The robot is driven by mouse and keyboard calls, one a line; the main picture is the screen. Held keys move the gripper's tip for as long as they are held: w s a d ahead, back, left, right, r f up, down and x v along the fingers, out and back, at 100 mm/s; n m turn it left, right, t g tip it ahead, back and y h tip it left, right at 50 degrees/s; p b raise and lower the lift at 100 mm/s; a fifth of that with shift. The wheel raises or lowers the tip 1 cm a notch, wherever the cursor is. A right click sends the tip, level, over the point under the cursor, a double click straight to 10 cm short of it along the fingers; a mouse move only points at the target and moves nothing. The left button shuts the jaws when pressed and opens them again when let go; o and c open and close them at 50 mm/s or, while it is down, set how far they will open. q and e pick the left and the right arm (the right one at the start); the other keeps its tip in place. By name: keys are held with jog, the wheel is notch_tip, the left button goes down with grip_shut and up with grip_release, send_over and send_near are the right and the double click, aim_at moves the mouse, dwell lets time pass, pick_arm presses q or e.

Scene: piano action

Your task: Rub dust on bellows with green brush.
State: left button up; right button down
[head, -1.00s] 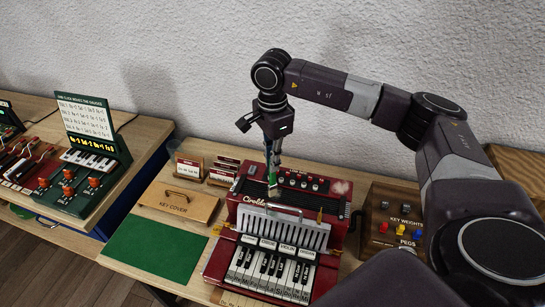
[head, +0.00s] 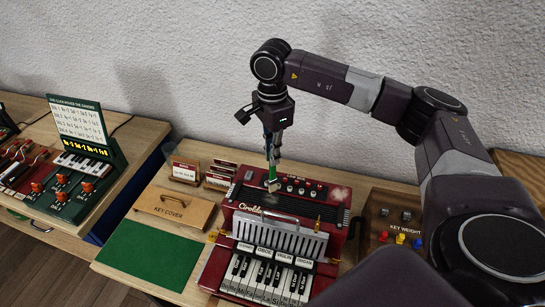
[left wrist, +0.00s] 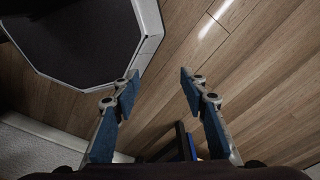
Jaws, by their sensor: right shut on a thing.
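A red accordion-like instrument (head: 215,262) with piano keys stands on the bench in the head view. Its top has a dark panel, several round knobs and black ribbed parts that may be the bellows. A pale dusty patch (head: 338,193) shows at the right of the top; a faint grey smudge shows behind the grille. My right gripper (head: 272,158) points down above the back left of the top, shut on the green brush (head: 268,172). The brush tip is at or just over the surface; contact is unclear. My left gripper (left wrist: 160,88) is open and empty above the floor.
A wooden key cover (head: 165,220) and a green mat (head: 150,262) lie left of the instrument. Small card stands (head: 185,172) stand behind them. A wooden box with coloured pegs (head: 400,239) is close on the right. A wall rises behind.

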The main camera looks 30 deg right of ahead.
jog(key=r, duration=0.1)
jog(key=r+p, duration=0.1)
jog(key=r, duration=0.1)
jog(key=shift+s+a+r, duration=0.1)
jog(key=shift+s+a, duration=0.15)
jog(key=shift+r+p, duration=0.35)
jog(key=shift+r, duration=0.05)
jog(key=shift+w+d+r+p, duration=0.1)
jog(key=shift+r+p, duration=0.5)
jog(key=shift+r, duration=0.65)
pick_arm(q)
jog(key=r, duration=0.1)
jog(key=s+r, duration=0.1)
jog(key=r, duration=0.1)
jog(key=shift+s+a+r, duration=0.1)
jog(key=shift+r, duration=0.15)
jog(key=shift+w+f, duration=0.1)
jog(key=shift+w, duration=0.1)
